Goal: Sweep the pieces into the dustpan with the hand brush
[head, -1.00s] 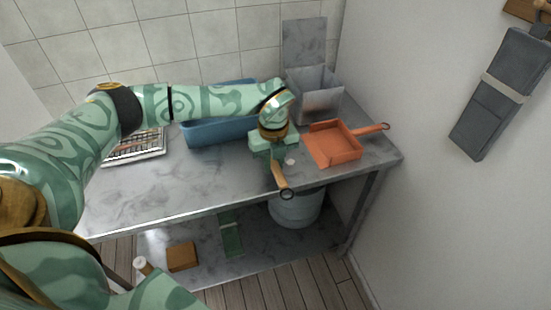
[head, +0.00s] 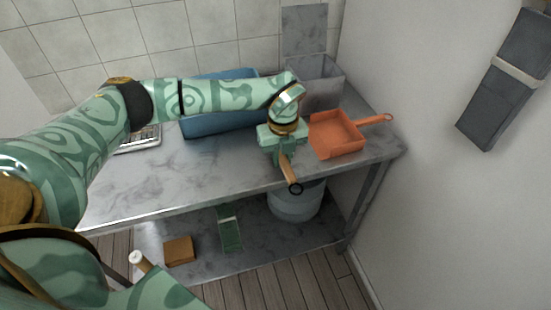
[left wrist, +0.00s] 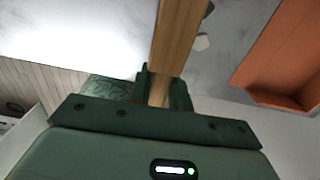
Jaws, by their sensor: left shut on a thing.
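My left gripper (head: 284,152) is shut on the wooden handle of the hand brush (head: 290,174), low over the front right of the table. In the left wrist view the brush handle (left wrist: 176,35) runs up between the fingers (left wrist: 163,82); the bristles do not show clearly. The orange dustpan (head: 336,140) lies on the table just right of the gripper, its handle pointing right; part of it shows in the left wrist view (left wrist: 285,60). A small pale piece (left wrist: 202,42) lies on the table between brush and dustpan. In the head view the gripper hides it. My right gripper is not in view.
A blue bin (head: 215,118) and a grey metal box (head: 318,88) stand at the back of the table (head: 190,175). A rack (head: 140,140) is behind my left arm. A white bucket (head: 295,203) and a brown block (head: 180,250) are below. The table's front left is clear.

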